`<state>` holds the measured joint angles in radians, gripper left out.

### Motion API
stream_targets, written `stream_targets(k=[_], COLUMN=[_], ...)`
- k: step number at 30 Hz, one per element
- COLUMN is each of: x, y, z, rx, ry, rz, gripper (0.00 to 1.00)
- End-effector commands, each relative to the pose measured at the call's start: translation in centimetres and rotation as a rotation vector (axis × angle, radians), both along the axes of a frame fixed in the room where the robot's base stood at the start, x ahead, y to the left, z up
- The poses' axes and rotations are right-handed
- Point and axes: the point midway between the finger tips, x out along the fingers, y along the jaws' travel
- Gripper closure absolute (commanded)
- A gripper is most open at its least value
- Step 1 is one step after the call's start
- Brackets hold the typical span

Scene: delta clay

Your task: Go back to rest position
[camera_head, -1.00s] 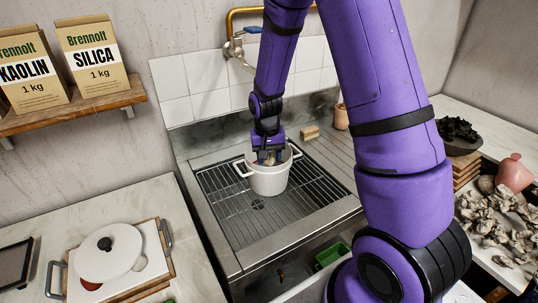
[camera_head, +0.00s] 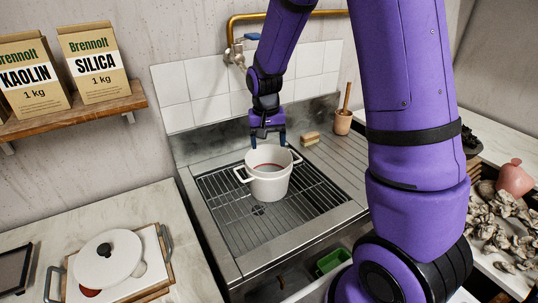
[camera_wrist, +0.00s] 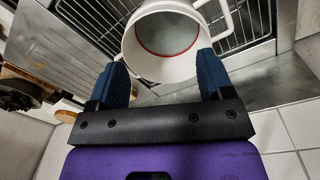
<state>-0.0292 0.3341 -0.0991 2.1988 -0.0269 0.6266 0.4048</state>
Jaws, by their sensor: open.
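My gripper (camera_head: 267,139) is open and empty, above and behind the white pot at the sink. In the wrist view my gripper (camera_wrist: 163,85) shows its two blue fingers apart, with nothing between them. The white two-handled pot (camera_head: 268,183) stands upright on the sink's wire rack. It also shows in the wrist view (camera_wrist: 188,68), with a reddish ring inside and a grey bottom.
The sink rack (camera_head: 225,208) surrounds the pot. A tap (camera_head: 236,52) and brass pipe are on the tiled wall behind my arm. A sponge block (camera_head: 309,138) and a terracotta cup (camera_head: 342,122) stand at the back right.

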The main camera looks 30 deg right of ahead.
Motion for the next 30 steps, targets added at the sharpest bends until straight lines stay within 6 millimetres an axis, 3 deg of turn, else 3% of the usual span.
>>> stream_targets(k=[3,9,20,25,30], x=[0.1,0.1,-0.1,-1.3,-4.3], y=[0.1,0.2,0.3,0.6,1.0], z=[2.3,4.6,5.5,7.8,11.9], rx=[0.000,0.000,0.001,0.008,0.019], ry=[-0.003,-0.001,-0.003,-0.037,-0.100], rz=[0.000,0.000,0.003,0.030,0.086], gripper=[0.26,0.26,0.26,0.26,0.26])
